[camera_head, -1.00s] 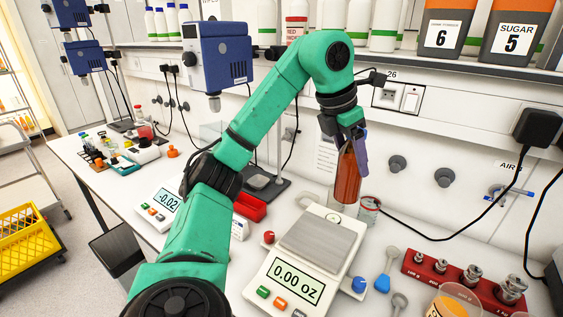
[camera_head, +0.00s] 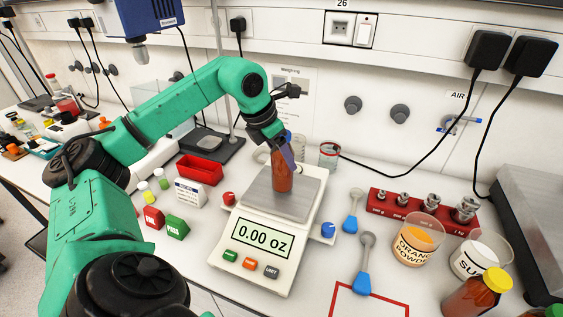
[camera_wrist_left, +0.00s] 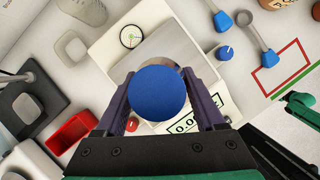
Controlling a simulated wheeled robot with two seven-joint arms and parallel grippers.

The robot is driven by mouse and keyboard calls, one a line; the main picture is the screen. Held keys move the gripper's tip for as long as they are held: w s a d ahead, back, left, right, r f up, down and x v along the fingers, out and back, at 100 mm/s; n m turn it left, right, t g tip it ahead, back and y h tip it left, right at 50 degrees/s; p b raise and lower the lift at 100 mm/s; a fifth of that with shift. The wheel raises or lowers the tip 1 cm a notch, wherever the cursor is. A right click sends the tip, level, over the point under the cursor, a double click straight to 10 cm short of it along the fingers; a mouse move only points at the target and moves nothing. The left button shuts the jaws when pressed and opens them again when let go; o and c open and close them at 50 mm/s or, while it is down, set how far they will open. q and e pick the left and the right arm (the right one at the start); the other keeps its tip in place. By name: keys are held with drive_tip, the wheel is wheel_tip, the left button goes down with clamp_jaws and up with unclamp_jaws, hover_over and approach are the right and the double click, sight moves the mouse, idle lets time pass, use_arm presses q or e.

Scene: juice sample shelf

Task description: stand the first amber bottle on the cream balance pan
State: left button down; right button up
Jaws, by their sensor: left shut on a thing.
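The amber bottle (camera_head: 282,180) is upright in my left gripper (camera_head: 284,150), over the pan of the cream balance (camera_head: 262,262). The fingers are shut around its upper part. The bottle's base appears at or just above the grey metal pan (camera_head: 308,196); I cannot tell whether it touches. The balance display reads 0.00 oz. In the left wrist view, the bottle's blue cap (camera_wrist_left: 160,93) lies between the two fingers and hides most of the bottle and part of the pan.
A red tray (camera_head: 200,170) and red and green blocks lie left of the balance. A red weight rack (camera_head: 420,212), blue-handled scoops (camera_head: 362,283) and an orange powder beaker (camera_head: 416,245) stand to the right. A yellow-capped amber bottle (camera_head: 472,298) is at lower right.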

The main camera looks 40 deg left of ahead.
use_arm(q)
drive_tip(key=shift+d+f, duration=0.1)
drive_tip(key=shift+f, duration=0.5)
drive_tip(key=shift+c, duration=1.4)
unclamp_jaws()
drive_tip(key=shift+o, duration=1.4)
use_arm(e)
drive_tip(key=shift+d+f, duration=0.15)
drive_tip(key=shift+d, duration=0.15)
use_arm(q)
drive_tip(key=shift+r, duration=0.25)
drive_tip(key=p+v, duration=0.1)
drive_tip(key=v, duration=1.1)
use_arm(e)
drive_tip(key=shift+r, duration=0.7)
use_arm(q)
drive_tip(key=shift+s+f, duration=0.1)
drive_tip(key=shift+f, duration=0.1)
use_arm(e)
drive_tip(key=shift+a, duration=0.15)
